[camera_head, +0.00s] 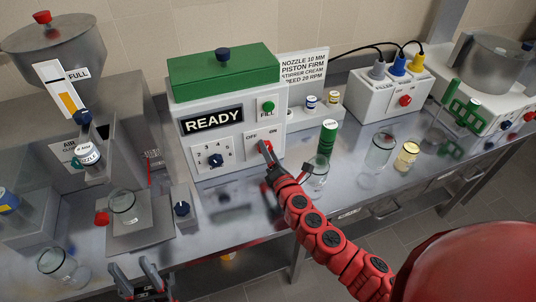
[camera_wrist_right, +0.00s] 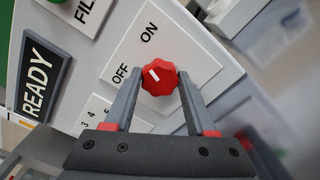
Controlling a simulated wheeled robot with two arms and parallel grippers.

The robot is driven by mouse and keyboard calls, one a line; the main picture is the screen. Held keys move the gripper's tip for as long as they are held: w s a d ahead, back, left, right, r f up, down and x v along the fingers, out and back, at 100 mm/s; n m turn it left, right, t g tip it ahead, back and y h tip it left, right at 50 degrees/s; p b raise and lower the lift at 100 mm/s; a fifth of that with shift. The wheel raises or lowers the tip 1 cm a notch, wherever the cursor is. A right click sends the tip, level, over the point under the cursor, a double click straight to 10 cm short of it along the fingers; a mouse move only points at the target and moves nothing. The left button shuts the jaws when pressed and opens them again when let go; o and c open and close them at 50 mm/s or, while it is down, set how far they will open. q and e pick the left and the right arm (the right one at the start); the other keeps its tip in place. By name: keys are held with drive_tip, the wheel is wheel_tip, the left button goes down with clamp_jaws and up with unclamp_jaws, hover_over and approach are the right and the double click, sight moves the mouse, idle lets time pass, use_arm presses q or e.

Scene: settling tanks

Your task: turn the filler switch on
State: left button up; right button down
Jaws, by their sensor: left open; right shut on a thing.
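The white panel (camera_head: 240,135) with a green top carries a READY sign (camera_head: 212,121), a green FILL button (camera_head: 267,106) and a red switch knob (camera_wrist_right: 159,77) between OFF and ON labels. My right gripper (camera_head: 268,165) is shut on the red knob, one finger on each side in the right wrist view (camera_wrist_right: 158,92). The knob's white mark points to the upper left, roughly between OFF and ON. In the head view the fingers partly cover the knob (camera_head: 266,147). My left gripper (camera_head: 143,270) is open and empty at the lower left, apart from the panel.
A blue number dial (camera_head: 215,160) sits left of the switch. A green cylinder (camera_head: 327,137) and a glass beaker (camera_head: 316,176) stand close to my right arm. A socket box (camera_head: 383,100) with another red knob is farther right. A beaker (camera_head: 122,206) stands left.

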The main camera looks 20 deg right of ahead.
drive_tip(key=shift+f+m+b, duration=0.1)
drive_tip(key=shift+m+b, duration=0.3)
drive_tip(key=shift+m, duration=1.2)
drive_tip(key=shift+c, duration=1.1)
unclamp_jaws()
drive_tip(key=s, duration=1.7)
drive_tip(key=shift+s+d, duration=0.2)
drive_tip(key=shift+d, duration=0.15)
